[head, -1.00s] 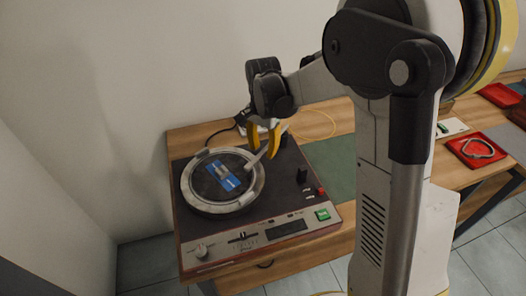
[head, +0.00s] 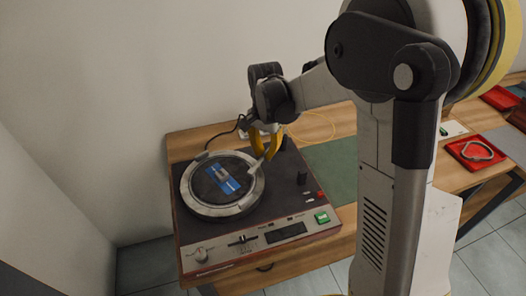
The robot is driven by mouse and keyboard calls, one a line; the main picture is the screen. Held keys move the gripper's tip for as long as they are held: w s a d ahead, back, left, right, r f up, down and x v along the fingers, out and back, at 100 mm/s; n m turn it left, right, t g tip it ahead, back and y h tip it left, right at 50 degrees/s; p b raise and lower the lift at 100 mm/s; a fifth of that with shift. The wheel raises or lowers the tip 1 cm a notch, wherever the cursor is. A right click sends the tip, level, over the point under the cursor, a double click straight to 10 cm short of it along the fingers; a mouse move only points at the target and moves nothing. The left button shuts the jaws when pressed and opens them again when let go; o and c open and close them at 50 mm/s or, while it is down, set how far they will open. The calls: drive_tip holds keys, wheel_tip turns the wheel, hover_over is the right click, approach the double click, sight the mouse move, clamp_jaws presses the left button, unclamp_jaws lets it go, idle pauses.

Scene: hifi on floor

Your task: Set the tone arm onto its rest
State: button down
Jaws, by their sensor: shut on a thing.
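The turntable (head: 290,207) sits on the wooden table, with a round platter (head: 245,206) bearing a blue label at its left. The tone arm (head: 256,167) is a thin pale bar whose free end is over the platter's right edge. My gripper (head: 266,158) has yellow fingers pointing down and is shut on the tone arm near the platter's right rim. A small dark post (head: 302,178) stands on the deck to the right; I cannot tell whether it is the rest. The tone arm's pivot end is partly hidden by my gripper.
A green mat (head: 332,160) lies right of the turntable. A yellow cable (head: 318,127) curls behind it. The wall stands close behind and left.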

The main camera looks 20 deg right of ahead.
drive_tip(key=shift+s+d+n, duration=0.5)
drive_tip(key=shift+n, duration=0.2)
drive_tip(key=s+d+n, duration=0.1)
drive_tip(key=d+n, duration=0.1)
drive_tip(key=s+d+n+p, duration=0.1)
drive_tip(key=d+n, duration=0.1)
drive_tip(key=shift+s, duration=0.15)
drive_tip(key=shift+s+d+n, duration=0.15)
drive_tip(key=shift+d+n, duration=0.35)
drive_tip(key=shift+n, duration=0.1)
drive_tip(key=shift+s+d+n, duration=0.15)
drive_tip(key=shift+d+n, duration=0.35)
drive_tip(key=shift+n, duration=0.1)
drive_tip(key=shift+s+d+n, duration=0.1)
drive_tip(key=shift+d+n, duration=0.9)
drive_tip(key=shift+d, duration=0.05)
drive_tip(key=c, duration=1.5)
unclamp_jaws()
drive_tip(key=shift+d, duration=0.1)
